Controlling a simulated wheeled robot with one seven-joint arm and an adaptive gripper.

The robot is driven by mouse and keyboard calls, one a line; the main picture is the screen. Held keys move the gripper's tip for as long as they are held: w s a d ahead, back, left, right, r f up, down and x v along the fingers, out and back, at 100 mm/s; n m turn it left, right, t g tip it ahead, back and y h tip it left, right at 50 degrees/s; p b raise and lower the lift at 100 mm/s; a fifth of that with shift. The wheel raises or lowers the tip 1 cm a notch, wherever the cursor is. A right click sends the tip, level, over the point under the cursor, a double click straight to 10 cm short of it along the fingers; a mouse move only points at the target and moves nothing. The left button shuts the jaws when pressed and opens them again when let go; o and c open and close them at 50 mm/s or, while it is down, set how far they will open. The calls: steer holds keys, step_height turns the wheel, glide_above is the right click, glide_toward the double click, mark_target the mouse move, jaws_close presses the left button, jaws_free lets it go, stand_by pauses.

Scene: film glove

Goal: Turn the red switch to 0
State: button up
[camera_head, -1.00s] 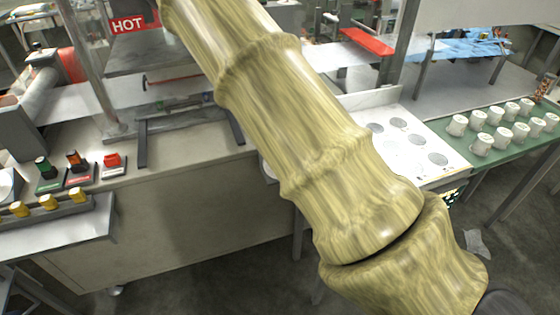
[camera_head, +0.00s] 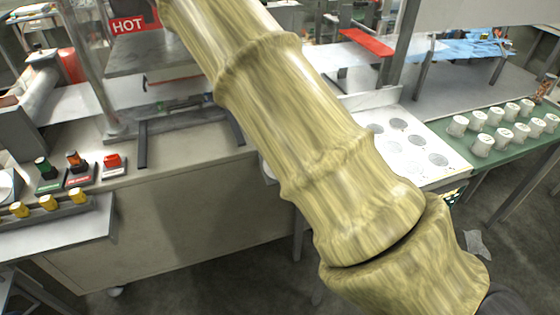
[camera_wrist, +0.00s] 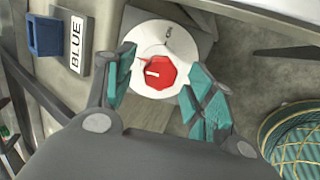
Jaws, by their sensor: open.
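The red switch (camera_wrist: 165,74) is a faceted red knob on a round white dial plate (camera_wrist: 150,36), seen in the wrist view. A short white mark on the knob points to the left. Small dark lettering shows near the top of the dial; I cannot read it surely. My gripper (camera_wrist: 160,76) is open, with one teal-padded finger on each side of the knob. I cannot tell whether either finger touches it. In the head view my arm crosses the picture and my gripper is not visible.
A "BLUE" label (camera_wrist: 76,45) and a blue block (camera_wrist: 44,36) are left of the dial. A teal basket-like object (camera_wrist: 295,140) is at lower right.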

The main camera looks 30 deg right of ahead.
steer(key=v, duration=1.1)
steer(key=shift+r, duration=0.2)
steer(key=shift+s, duration=0.1)
steer(key=s+a+f+m+g+y, duration=0.15)
steer(key=s+a+f+m, duration=0.4)
steer(key=s+f, duration=0.65)
steer(key=s+a+f+m+g+y, duration=0.15)
steer(key=s+a+f+m, duration=0.45)
steer(key=s+f, duration=0.65)
steer(key=s+a+f+m+g, duration=0.2)
steer(key=s+a+f+m, duration=0.2)
steer(key=s+f, duration=0.3)
steer(key=shift+s+a, duration=0.75)
steer(key=shift+s, duration=0.35)
